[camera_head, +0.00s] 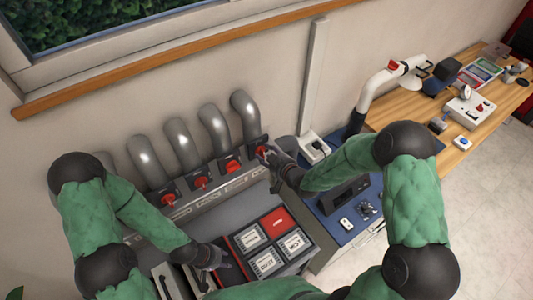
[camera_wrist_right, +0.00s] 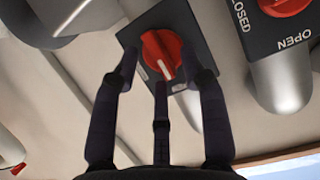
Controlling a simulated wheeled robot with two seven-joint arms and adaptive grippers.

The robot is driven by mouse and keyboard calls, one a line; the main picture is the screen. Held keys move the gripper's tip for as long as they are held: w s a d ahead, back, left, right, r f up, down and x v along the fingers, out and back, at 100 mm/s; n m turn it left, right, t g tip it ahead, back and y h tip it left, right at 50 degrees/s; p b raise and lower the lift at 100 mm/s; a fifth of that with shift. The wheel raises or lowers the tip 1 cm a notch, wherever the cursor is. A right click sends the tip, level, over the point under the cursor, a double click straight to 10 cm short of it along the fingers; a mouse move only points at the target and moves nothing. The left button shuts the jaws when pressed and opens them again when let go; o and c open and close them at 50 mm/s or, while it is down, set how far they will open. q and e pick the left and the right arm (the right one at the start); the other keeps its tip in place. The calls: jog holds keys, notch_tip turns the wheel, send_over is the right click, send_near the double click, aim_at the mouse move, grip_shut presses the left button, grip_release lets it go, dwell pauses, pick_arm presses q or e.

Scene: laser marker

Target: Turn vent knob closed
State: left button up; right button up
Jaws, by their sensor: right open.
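Red vent knobs on dark plates sit in a row under grey pipes. The rightmost red knob (camera_head: 262,148) is beside my right gripper (camera_head: 270,157). In the right wrist view, a red knob (camera_wrist_right: 160,48) with a white pointer line lies straight ahead of the open, empty right gripper (camera_wrist_right: 160,72). Its fingertips are spread at either side of the knob's near edge; contact cannot be told. My left gripper (camera_head: 215,258) hangs low over the console, away from the knobs; its fingers are too small to read.
A neighbouring knob (camera_wrist_right: 287,5) has a plate lettered CLOSED and OPEN. Other knobs (camera_head: 232,167) line the ledge. Console panels (camera_head: 268,262) lie below. A blue-topped cabinet (camera_head: 330,222) and a wooden desk (camera_head: 450,155) with devices stand to the right. Pipes (camera_head: 213,128) rise behind the knobs.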

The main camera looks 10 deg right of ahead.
jog(key=shift+w+f, duration=0.1)
jog(key=shift+w, duration=0.1)
grip_shut()
